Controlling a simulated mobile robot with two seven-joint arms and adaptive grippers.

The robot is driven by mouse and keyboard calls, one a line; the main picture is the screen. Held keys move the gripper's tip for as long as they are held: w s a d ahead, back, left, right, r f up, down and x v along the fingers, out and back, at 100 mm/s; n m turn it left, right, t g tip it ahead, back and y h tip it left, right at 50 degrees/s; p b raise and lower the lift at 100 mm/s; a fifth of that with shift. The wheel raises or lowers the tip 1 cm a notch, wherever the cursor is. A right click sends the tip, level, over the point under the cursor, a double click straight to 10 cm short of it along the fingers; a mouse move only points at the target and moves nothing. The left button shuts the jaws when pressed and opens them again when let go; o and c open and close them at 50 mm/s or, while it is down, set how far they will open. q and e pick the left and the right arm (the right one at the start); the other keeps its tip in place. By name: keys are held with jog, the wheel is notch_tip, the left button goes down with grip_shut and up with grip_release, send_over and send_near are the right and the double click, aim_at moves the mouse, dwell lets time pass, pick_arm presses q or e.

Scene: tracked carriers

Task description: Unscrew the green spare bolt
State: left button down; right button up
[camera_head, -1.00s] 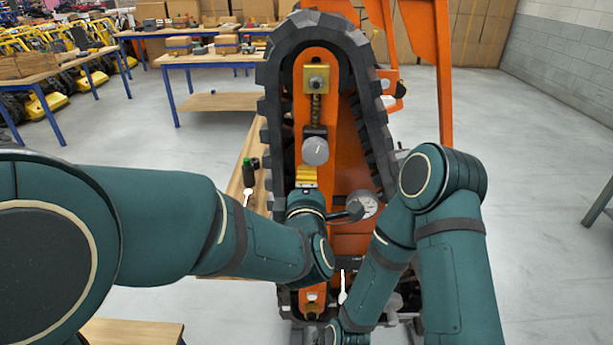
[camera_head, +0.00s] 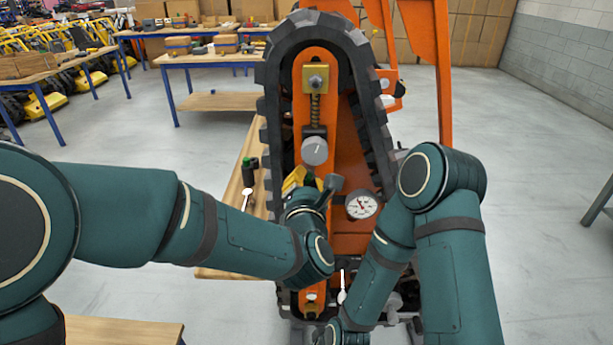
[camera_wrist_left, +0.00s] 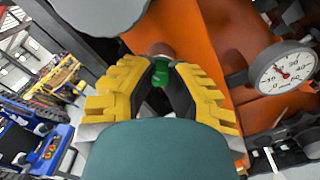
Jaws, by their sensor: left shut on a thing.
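The green spare bolt (camera_wrist_left: 160,73) shows in the left wrist view between the yellow-padded fingers of my left gripper (camera_wrist_left: 160,66). The fingers are shut on it in front of the orange track frame (camera_wrist_left: 215,35).
A pressure gauge (camera_head: 362,205) sits close to the right of my left gripper. The black track (camera_head: 272,110) loops around the frame. A wooden bench (camera_head: 235,200) behind the track holds a dark green-capped bottle (camera_head: 249,172). Open floor lies to the right.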

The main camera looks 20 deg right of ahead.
pick_arm(q)
jog(key=n, duration=0.3)
jog(key=shift+w+a, duration=0.1)
jog(key=n, duration=0.4)
jog(key=shift+r+n, duration=0.1)
jog(key=shift+n, duration=0.2)
jog(key=c, duration=1.1)
grip_release()
jog(key=shift+o, duration=0.2)
